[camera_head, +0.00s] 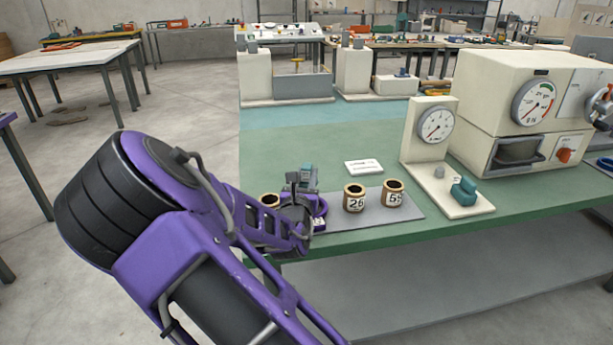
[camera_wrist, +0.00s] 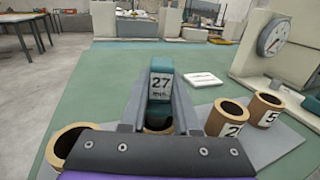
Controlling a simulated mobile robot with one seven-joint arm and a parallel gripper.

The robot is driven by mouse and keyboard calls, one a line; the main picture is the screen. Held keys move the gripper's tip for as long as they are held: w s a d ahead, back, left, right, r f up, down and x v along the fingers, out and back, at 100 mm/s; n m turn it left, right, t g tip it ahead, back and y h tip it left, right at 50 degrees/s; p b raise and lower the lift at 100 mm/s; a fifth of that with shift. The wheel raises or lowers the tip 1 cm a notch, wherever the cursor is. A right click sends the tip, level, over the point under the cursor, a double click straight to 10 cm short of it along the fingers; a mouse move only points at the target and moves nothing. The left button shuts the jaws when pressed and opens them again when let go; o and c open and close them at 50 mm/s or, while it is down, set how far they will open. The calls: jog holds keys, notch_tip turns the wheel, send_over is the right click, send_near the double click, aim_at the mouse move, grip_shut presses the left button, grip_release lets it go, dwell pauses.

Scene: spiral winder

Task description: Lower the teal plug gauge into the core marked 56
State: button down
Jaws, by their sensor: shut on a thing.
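A teal plug gauge (camera_wrist: 161,68) with a white label that seems to read 27 is held upright between the fingers of my gripper (camera_wrist: 158,100). The gauge also shows in the head view (camera_head: 307,176). A brown core (camera_wrist: 157,124) shows just below the gauge between the fingers, largely hidden; I cannot tell whether the gauge is inside it. A core (camera_head: 392,194) at the right end of the row has a label starting with 5; its second digit is unclear. A core marked 26 (camera_head: 354,198) stands left of it. Another core (camera_wrist: 68,143) stands at the left.
The cores stand on a grey mat (camera_head: 412,213) near the green bench's front edge. A white card (camera_head: 363,167) lies behind them. A dial stand (camera_head: 433,132) with a teal block (camera_head: 463,191) on its base and a cream machine (camera_head: 530,105) are at right. Green bench left of the card is clear.

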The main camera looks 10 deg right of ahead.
jog(key=shift+f+b, duration=0.45)
jog(key=shift+f, duration=0.8)
jog(key=c, duration=0.6)
grip_release()
jog(key=shift+p+v, duration=2.85)
jog(key=shift+v, duration=5.9)
